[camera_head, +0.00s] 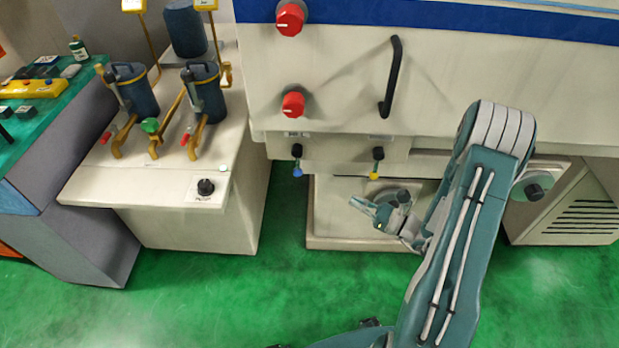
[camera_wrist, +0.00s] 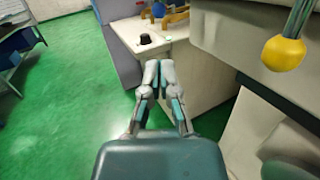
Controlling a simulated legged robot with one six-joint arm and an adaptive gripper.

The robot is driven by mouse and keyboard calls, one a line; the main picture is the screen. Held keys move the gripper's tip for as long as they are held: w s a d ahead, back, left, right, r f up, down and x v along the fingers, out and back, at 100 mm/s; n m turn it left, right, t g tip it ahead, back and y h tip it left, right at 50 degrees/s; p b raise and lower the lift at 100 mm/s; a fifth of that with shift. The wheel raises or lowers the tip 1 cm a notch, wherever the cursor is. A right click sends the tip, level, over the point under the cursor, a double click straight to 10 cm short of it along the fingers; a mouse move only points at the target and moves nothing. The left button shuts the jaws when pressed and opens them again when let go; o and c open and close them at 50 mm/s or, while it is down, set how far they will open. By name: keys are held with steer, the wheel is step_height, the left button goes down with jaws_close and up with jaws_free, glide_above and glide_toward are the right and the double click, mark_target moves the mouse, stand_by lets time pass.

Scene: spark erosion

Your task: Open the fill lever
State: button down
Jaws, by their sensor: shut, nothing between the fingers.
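Two small levers hang under the front edge of the white machine: one with a blue end (camera_head: 298,171) and one with a yellow end (camera_head: 376,169). Small labels sit above them, too small to read, so I cannot tell which is the fill lever. The yellow ball end (camera_wrist: 284,53) is large and near at the upper right of the wrist view, on a teal rod. My gripper (camera_head: 364,206) is below the yellow-ended lever, pointing left, apart from both levers. Its fingers (camera_wrist: 158,70) are together and empty.
Two red knobs (camera_head: 293,104) and a black bar handle (camera_head: 391,77) are on the machine front above. A white cabinet (camera_head: 205,215) with canisters and a black knob (camera_head: 205,187) stands left. Green floor (camera_head: 200,300) is clear in front.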

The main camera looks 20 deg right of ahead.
glide_toward(297, 162)
steer(key=w+a+f, duration=0.4)
steer(key=w, duration=0.1)
steer(key=shift+a, duration=0.2)
steer(key=shift+w, duration=0.25)
steer(key=shift+s+a, duration=0.1)
steer(key=shift+a, duration=0.1)
